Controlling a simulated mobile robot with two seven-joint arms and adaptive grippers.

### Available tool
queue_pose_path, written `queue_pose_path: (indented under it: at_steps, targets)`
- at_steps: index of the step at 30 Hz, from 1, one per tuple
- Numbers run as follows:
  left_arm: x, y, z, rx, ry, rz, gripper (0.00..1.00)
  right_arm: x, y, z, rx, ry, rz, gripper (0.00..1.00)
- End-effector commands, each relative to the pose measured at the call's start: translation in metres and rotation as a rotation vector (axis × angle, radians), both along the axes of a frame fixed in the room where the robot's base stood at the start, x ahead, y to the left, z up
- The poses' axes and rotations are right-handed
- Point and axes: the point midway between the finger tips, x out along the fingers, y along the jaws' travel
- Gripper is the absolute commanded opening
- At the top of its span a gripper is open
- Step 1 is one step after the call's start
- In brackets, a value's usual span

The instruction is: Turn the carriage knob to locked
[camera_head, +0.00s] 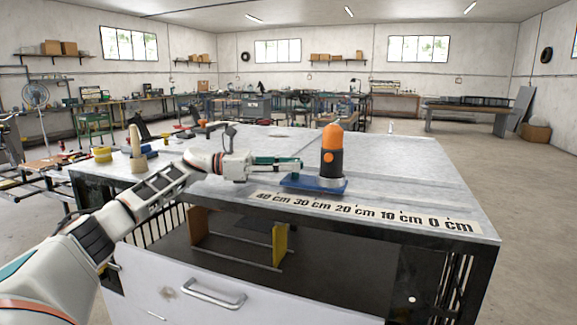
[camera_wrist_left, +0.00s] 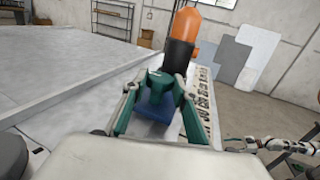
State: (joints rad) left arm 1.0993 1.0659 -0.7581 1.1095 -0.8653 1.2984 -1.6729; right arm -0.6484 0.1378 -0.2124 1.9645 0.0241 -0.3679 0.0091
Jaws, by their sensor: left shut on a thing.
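The carriage is a blue base (camera_head: 314,185) on the table near its front edge. An upright black body with an orange top (camera_head: 332,140) stands at it, and also shows in the left wrist view (camera_wrist_left: 179,52). My left gripper (camera_head: 298,164) reaches in from the left, level, over the blue base. In the left wrist view its teal fingers (camera_wrist_left: 156,92) are on either side of a dark green knob (camera_wrist_left: 156,78) above the blue base (camera_wrist_left: 155,110), shut on it. The knob's pointer and any locked mark cannot be made out.
A scale strip (camera_head: 365,212) marked 0 to 40 cm runs along the table's front edge. Yellow rolls (camera_head: 102,155) and a wooden-handled tool (camera_head: 135,142) are at the left. An open drawer (camera_head: 215,285) juts out below. Arm parts, seemingly mine, show at the left wrist view's lower right.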

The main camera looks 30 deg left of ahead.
Motion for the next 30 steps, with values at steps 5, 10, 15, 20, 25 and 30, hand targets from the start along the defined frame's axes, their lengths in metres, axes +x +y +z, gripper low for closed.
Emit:
queue_pose_path:
  at_steps: [5, 10, 15, 20, 25, 30]
  targets:
    - [0.000, -0.001, 0.000, 0.000, -0.001, 0.000, 0.45, 0.000, 0.000, 0.001, 0.000, -0.002, -0.001, 0.52]
    - [0.000, 0.000, 0.000, -0.001, -0.001, 0.000, 0.45, 0.000, 0.000, 0.001, 0.000, -0.001, -0.001, 0.52]
    - [-0.003, 0.005, 0.000, 0.000, 0.000, 0.002, 0.45, -0.002, -0.002, -0.004, -0.007, 0.007, 0.002, 0.52]
    - [-0.015, 0.024, 0.000, 0.001, 0.001, 0.004, 0.45, -0.002, -0.002, -0.003, -0.004, 0.005, 0.001, 0.52]
    - [-0.029, 0.046, 0.000, 0.001, 0.001, 0.003, 0.45, -0.001, -0.001, -0.002, -0.004, 0.003, 0.001, 0.52]
    - [-0.039, 0.059, 0.000, 0.000, 0.000, 0.000, 0.45, -0.001, -0.001, -0.002, -0.002, 0.003, 0.002, 0.52]
